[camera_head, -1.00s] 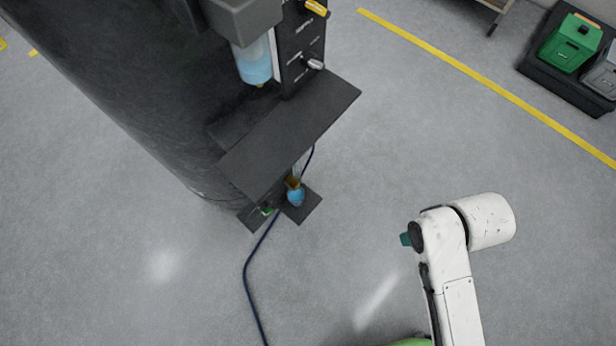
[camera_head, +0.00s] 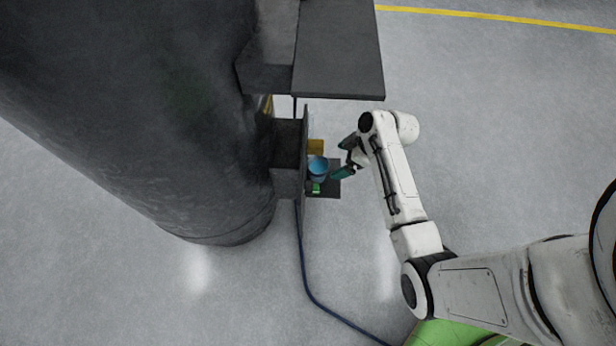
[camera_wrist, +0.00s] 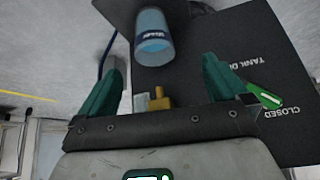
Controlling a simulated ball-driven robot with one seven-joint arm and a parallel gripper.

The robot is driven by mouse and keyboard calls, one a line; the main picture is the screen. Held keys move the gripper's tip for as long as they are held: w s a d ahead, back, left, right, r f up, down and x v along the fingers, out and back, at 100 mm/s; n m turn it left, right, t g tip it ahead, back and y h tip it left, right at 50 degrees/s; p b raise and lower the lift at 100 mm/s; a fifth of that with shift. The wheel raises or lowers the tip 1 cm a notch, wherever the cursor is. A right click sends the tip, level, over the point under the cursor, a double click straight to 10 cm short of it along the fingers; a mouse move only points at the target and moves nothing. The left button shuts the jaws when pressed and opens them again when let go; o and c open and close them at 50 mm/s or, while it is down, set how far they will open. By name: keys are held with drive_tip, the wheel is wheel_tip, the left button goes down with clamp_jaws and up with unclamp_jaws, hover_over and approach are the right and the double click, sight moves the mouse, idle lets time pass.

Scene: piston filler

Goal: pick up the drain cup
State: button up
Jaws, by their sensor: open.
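The drain cup, a translucent blue cup (camera_head: 318,167), stands by a small dark plate low beside the black tank. It also shows in the wrist view (camera_wrist: 153,40), just beyond my fingertips and roughly between their lines. My gripper (camera_head: 343,160) has teal fingers and is close to the cup's right side in the head view. In the wrist view my gripper (camera_wrist: 160,68) is open, its two fingers apart with no cup between them. I cannot tell whether a fingertip touches the cup.
A brass fitting (camera_wrist: 157,100) lies close in front of my palm. A dark panel (camera_wrist: 245,40) lettered "TANK DR..." and "CLOSED" carries a green handle (camera_wrist: 264,96). A dark shelf (camera_head: 340,50) overhangs above. A blue hose (camera_head: 312,290) runs along the floor. Floor to the right is clear.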

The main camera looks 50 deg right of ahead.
drive_tip(key=f, duration=0.1)
drive_tip(key=b, duration=0.6)
approach(321, 167)
drive_tip(key=w+a+f, duration=0.2)
drive_tip(key=a, duration=0.1)
drive_tip(key=w+a+f, duration=0.1)
drive_tip(key=f, duration=0.1)
drive_tip(key=shift+a, duration=0.4)
drive_tip(key=shift+c, duration=0.3)
drive_tip(key=shift+r, duration=0.1)
drive_tip(key=c, duration=1.1)
